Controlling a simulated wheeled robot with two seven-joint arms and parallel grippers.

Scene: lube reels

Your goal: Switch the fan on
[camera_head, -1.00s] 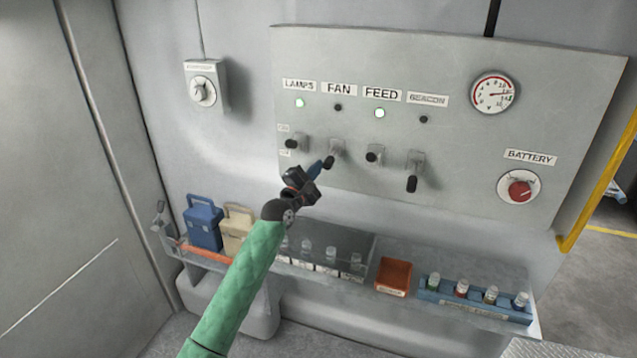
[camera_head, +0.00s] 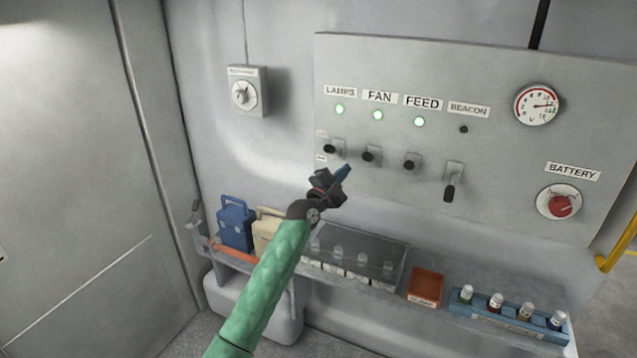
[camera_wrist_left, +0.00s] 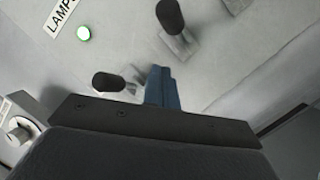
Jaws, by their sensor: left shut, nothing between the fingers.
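The fan switch (camera_head: 371,156) is a black-tipped lever on the grey panel (camera_head: 500,190), under the FAN label (camera_head: 380,97). Its lever points out from the panel, level with the lamps and feed levers. The fan lamp (camera_head: 378,115) glows green. My left gripper (camera_head: 344,173) is shut and empty, just below and left of the fan lever, apart from it. In the left wrist view its blue fingertips (camera_wrist_left: 162,88) are together, with one black lever (camera_wrist_left: 170,16) above and another (camera_wrist_left: 108,82) to the left. My right gripper is not in view.
The lamps switch (camera_head: 331,148) and feed switch (camera_head: 411,161) flank the fan switch, with lit green lamps above. The beacon lever (camera_head: 450,190) hangs down, its lamp dark. A red battery knob (camera_head: 560,206) is at right. A shelf with bottles and boxes runs below.

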